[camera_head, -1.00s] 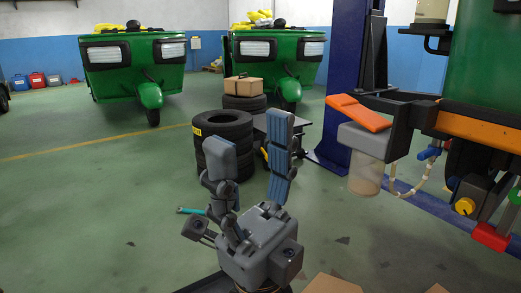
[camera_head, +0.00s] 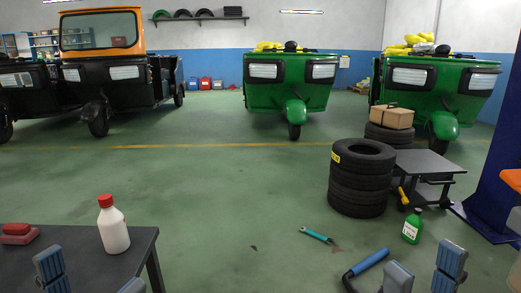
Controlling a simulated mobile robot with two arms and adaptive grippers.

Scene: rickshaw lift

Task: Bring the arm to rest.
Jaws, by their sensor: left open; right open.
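My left gripper (camera_head: 90,276) shows at the bottom left, with two blue-padded fingers spread apart and nothing visible between them. It is in front of a dark table, and its body is cut off by the frame's lower edge. My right gripper (camera_head: 424,270) shows at the bottom right, its blue-padded fingers also apart and empty. Most of it is below the frame. Both arms are hidden.
The dark table (camera_head: 80,238) bears a white bottle with a red cap (camera_head: 113,225) and a red object (camera_head: 18,233). A blue-handled tool (camera_head: 368,264) is beside the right gripper. Stacked tires (camera_head: 358,180), a green bottle (camera_head: 412,227) and a cart (camera_head: 428,165) stand right.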

